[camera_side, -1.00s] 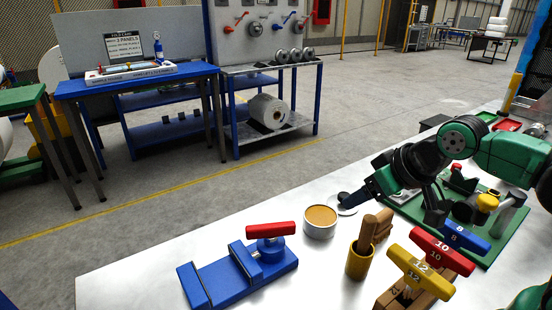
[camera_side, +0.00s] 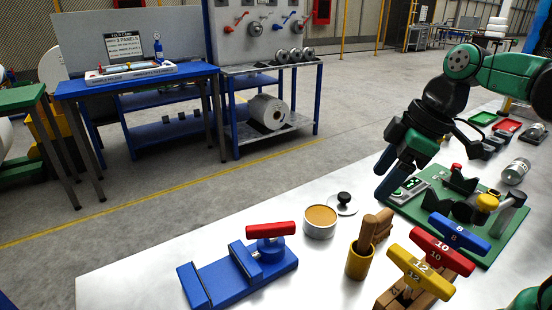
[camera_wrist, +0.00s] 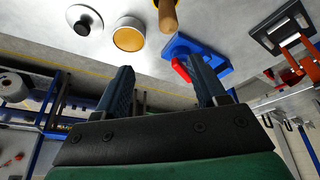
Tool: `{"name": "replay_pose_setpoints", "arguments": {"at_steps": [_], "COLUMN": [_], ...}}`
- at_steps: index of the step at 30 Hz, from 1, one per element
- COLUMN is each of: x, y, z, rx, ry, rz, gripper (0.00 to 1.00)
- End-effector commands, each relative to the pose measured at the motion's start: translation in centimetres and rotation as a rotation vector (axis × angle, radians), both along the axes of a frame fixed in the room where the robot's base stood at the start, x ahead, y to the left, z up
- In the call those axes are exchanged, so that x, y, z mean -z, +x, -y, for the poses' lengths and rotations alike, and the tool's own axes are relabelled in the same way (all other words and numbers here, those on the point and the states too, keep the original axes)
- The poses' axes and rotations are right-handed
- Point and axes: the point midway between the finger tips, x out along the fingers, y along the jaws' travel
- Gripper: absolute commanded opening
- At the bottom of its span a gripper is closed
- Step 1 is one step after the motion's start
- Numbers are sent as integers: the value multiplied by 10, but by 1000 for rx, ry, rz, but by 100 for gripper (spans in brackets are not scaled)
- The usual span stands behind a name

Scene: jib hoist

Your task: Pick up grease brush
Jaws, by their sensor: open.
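The likely grease brush shows as a thick wooden handle (camera_side: 376,226) standing in a yellow cup (camera_side: 358,263); its bristles are hidden. In the wrist view the wooden handle (camera_wrist: 168,16) is at the top, beyond the fingers. A round tin of tan grease (camera_side: 320,221) stands behind and left of the cup and also shows in the wrist view (camera_wrist: 129,38). My gripper (camera_side: 384,184) is open and empty, above the bench and behind the cup, its fingers tilted down to the left. Both fingers (camera_wrist: 160,68) show apart in the wrist view.
A blue vise (camera_side: 235,276) with a red handle is at left. Blue, red and yellow T-handles (camera_side: 437,250) stand right of the cup.

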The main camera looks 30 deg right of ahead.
Motion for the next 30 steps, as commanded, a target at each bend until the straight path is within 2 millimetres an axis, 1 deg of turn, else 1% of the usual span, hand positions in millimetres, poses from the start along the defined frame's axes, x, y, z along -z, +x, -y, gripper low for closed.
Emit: {"name": "replay_pose_setpoints", "arguments": {"at_steps": [3,5,6,9,12,20,30], "x": [-4,-6,1,25,40,57,90], "y": [-4,-6,-7,-7,-7,-5,2], "z": [1,1,0,-1,-1,-4,-16], "rx": [-249,-376,-411,-405,-404,-405,-403], "ry": [33,56,61,57,56,53,51], "rz": [-19,-13,-8,-8,-9,-8,-7], "gripper": [65,65,65,65,65,65,65]}}
